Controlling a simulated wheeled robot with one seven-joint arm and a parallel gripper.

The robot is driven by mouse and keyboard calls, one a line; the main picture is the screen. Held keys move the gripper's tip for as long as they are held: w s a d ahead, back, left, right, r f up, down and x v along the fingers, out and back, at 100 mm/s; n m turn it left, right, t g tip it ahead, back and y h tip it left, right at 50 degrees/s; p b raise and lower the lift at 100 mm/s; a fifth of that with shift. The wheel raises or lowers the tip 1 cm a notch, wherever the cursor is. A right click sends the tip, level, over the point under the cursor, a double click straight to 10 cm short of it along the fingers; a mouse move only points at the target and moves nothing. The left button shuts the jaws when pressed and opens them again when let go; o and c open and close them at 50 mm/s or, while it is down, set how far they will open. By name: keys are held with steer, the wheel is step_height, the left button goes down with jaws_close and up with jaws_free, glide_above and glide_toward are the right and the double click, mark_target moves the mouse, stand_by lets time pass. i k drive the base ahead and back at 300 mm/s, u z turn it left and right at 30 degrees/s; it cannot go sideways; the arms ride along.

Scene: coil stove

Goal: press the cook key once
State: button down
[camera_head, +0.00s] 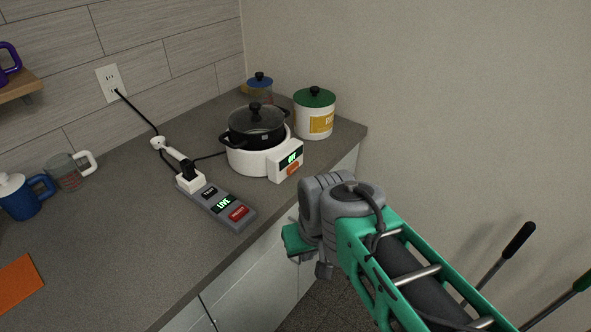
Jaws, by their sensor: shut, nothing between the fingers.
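The coil stove (250,160) is white and stands on the counter near the back wall. Its front panel carries a small lit green display, whose text I cannot read surely, and an orange key (293,169), whose label is too small to read. A black pot (257,136) with a glass lid sits on the stove. My gripper (298,241) is in front of the counter edge, below and apart from the panel. It is shut and empty; its fingertips are hard to make out.
A grey power strip (222,207) with a "LIVE" display and a red button lies left of the stove, with a plug in it. A green-lidded canister (314,115) and a blue-lidded jar (260,86) stand behind. Mugs and an orange mat (18,285) are left.

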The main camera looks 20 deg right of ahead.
mark_target(294, 166)
steer(key=u, duration=1.95)
steer(key=k, duration=0.35)
steer(key=u, duration=0.15)
